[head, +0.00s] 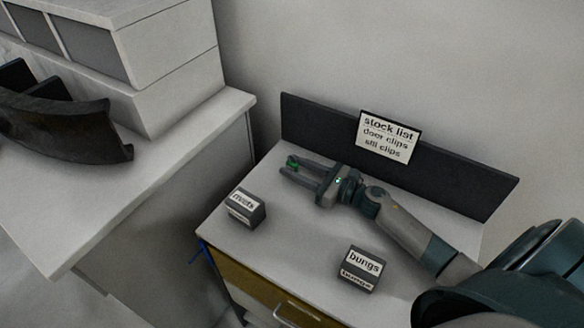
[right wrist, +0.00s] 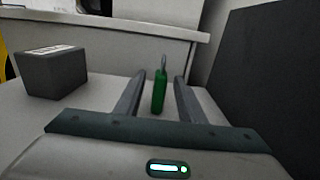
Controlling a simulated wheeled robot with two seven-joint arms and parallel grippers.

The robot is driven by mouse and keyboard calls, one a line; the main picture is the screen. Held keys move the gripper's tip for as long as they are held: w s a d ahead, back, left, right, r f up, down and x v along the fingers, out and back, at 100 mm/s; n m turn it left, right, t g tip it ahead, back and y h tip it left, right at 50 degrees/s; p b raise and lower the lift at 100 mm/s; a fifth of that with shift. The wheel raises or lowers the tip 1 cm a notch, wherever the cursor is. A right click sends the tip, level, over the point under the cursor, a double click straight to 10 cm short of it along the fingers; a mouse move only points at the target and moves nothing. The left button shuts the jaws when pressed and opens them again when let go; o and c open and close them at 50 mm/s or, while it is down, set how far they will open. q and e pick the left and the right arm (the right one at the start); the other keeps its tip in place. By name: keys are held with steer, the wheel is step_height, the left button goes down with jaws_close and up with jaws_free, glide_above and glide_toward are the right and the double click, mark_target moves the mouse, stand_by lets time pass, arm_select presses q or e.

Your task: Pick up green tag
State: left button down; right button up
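The green tag (head: 292,162) is a small green piece at the far left corner of the cabinet top, near the dark back panel. In the right wrist view the tag (right wrist: 158,95) stands upright with a thin grey loop at its top. My right gripper (head: 292,172) reaches in from the right, low over the top. In the right wrist view its two fingers (right wrist: 158,98) are apart, with the tag between their tips and gaps visible on both sides. My left gripper is not in view.
A dark box labelled rivets (head: 245,208) and one labelled bungs (head: 361,270) stand on the cabinet top (head: 300,240). The dark back panel (head: 460,178) carries a stock list card (head: 388,136). A white bench (head: 110,200) stands at the left with a dark curved part (head: 65,125) on it.

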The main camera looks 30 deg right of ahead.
steer(key=shift+w+a+r, duration=0.1)
steer(key=shift+w+a, duration=0.05)
steer(key=shift+w, duration=0.15)
steer(key=p+x, duration=0.2)
steer(key=x, duration=0.1)
steer(key=shift+r, duration=0.1)
steer(key=shift+w+a+f, duration=0.2)
steer(key=shift+w+a, duration=0.15)
steer(key=shift+w, duration=0.2)
steer(key=shift+c, duration=0.2)
jaws_close()
